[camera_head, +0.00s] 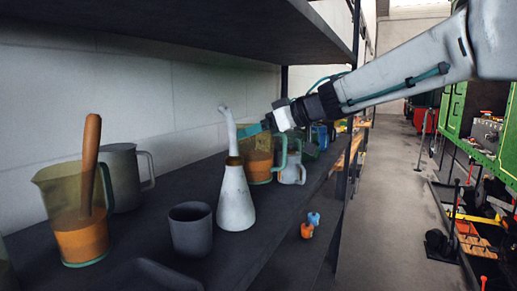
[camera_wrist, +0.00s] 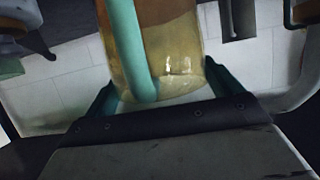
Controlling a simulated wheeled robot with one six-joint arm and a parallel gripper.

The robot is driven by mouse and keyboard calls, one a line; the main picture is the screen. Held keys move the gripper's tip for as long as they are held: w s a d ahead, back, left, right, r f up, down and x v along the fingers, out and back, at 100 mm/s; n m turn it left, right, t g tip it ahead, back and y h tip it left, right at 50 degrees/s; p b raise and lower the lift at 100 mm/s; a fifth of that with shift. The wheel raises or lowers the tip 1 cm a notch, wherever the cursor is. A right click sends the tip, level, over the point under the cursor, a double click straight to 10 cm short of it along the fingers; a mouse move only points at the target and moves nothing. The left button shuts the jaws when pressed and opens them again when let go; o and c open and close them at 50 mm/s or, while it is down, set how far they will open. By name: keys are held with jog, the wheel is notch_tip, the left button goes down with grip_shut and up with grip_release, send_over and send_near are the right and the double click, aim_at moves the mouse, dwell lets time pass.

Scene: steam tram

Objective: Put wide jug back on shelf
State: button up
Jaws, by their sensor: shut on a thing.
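A translucent amber jug with orange lower part and teal handle (camera_head: 259,163) is at the middle of the shelf board (camera_head: 130,245) in the head view, partly behind a white flask. I take it for the wide jug. My gripper (camera_head: 262,126) is shut on its upper part. In the wrist view, the jug (camera_wrist: 175,60) fills the space between the teal fingers of my gripper (camera_wrist: 165,88), its teal handle toward the camera. Its base appears at or just above the board; I cannot tell if it touches.
The white long-necked flask (camera_head: 236,198) stands close in front of the jug. A dark cup (camera_head: 191,230), another amber jug (camera_head: 82,238) with a wooden stick, and a grey jug (camera_head: 123,178) stand left. A small grey mug (camera_head: 293,171) is right. An upper shelf (camera_head: 200,25) hangs overhead.

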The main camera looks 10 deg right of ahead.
aim_at(259, 145)
jog(key=shift+f, duration=2.15)
jog(key=o, duration=1.1)
